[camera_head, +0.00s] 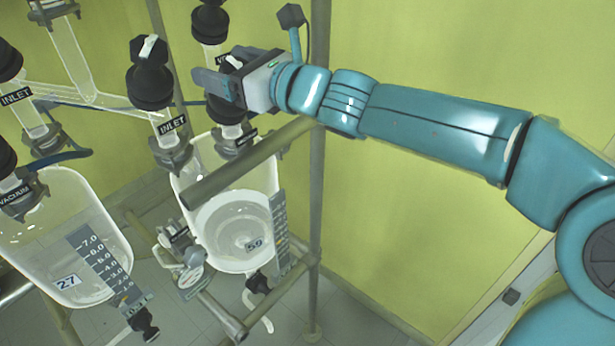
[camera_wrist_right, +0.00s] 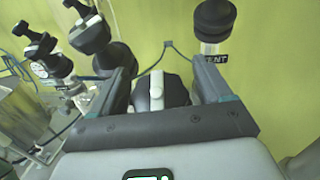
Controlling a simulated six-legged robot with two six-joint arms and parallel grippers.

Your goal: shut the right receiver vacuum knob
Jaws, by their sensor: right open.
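The right receiver is the clear glass vessel (camera_head: 222,205) marked 59. Its vacuum knob (camera_head: 226,109) is black and mostly hidden behind my right gripper (camera_head: 220,74); its label is partly covered. In the right wrist view, a black knob (camera_wrist_right: 147,90) with a white pointer bar (camera_wrist_right: 157,88) sits between the two fingers of my right gripper (camera_wrist_right: 162,72). The fingers are apart, one on each side of the knob, and the bar runs roughly parallel to them. I cannot tell whether either finger touches the knob. My left gripper is out of view.
A black INLET valve (camera_head: 150,78) stands just left of my right gripper, and another black valve (camera_head: 209,22) rises behind it. The left receiver (camera_head: 62,235), marked 27, stands at the left. A grey rail (camera_head: 245,162) and upright post (camera_head: 317,190) are close below my right arm.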

